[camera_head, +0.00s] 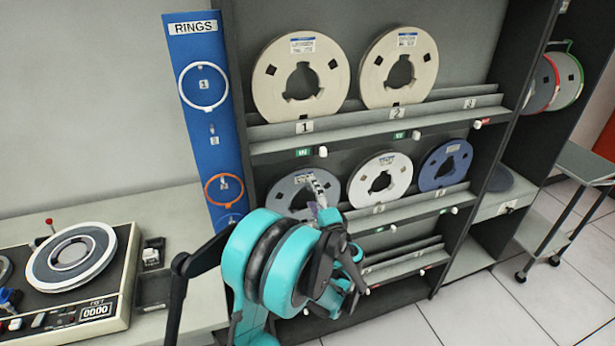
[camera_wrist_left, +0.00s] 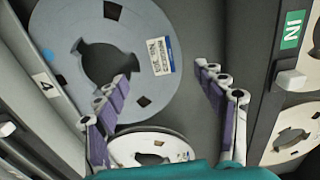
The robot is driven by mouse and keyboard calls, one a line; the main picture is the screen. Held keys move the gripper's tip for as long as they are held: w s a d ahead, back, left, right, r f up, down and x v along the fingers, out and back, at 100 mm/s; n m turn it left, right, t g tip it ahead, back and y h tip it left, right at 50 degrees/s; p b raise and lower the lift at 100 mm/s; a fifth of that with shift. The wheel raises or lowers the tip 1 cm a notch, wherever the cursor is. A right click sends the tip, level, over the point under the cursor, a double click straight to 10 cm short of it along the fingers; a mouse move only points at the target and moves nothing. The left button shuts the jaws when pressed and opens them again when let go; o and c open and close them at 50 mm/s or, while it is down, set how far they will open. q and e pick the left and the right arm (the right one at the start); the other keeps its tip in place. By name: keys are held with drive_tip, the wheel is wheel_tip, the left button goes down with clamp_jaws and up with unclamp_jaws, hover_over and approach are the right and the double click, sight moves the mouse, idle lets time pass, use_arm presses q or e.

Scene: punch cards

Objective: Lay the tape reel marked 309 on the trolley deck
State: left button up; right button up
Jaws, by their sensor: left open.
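A grey tape reel (camera_head: 283,190) stands in the lower left shelf slot, partly hidden behind my left gripper. In the left wrist view the same reel (camera_wrist_left: 185,22) has a white label that seems to read No. 309, next to a slot tag 4. My left gripper (camera_head: 319,194) is in front of this reel. In the left wrist view its two fingers are spread apart with nothing between them (camera_wrist_left: 163,88), over the reel's lower right part. The trolley (camera_head: 590,162) stands at the far right, its visible deck bare. My right gripper is not in view.
Two cream reels (camera_head: 300,78) stand on the upper shelf. A white reel (camera_head: 380,180) and a blue reel (camera_head: 446,165) stand right of the grey one. A blue RINGS board (camera_head: 196,110) and a tape deck (camera_head: 70,290) are at left. Floor before the trolley is clear.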

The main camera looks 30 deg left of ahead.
use_arm(q)
drive_tip(key=shift+x, duration=3.65)
drive_tip(key=shift+d, duration=0.1)
drive_tip(key=c, duration=1.4)
wheel_tip(320, 180, up, 8)
drive_tip(key=p, duration=0.5)
hover_over(304, 179)
drive_tip(key=d, duration=0.1)
drive_tip(key=shift+s+d+f, duration=0.1)
drive_tip(key=shift+s+f, duration=0.1)
drive_tip(key=shift+s, duration=0.25)
drive_tip(key=shift+b+v, duration=0.6)
drive_tip(key=shift+v, duration=9.55)
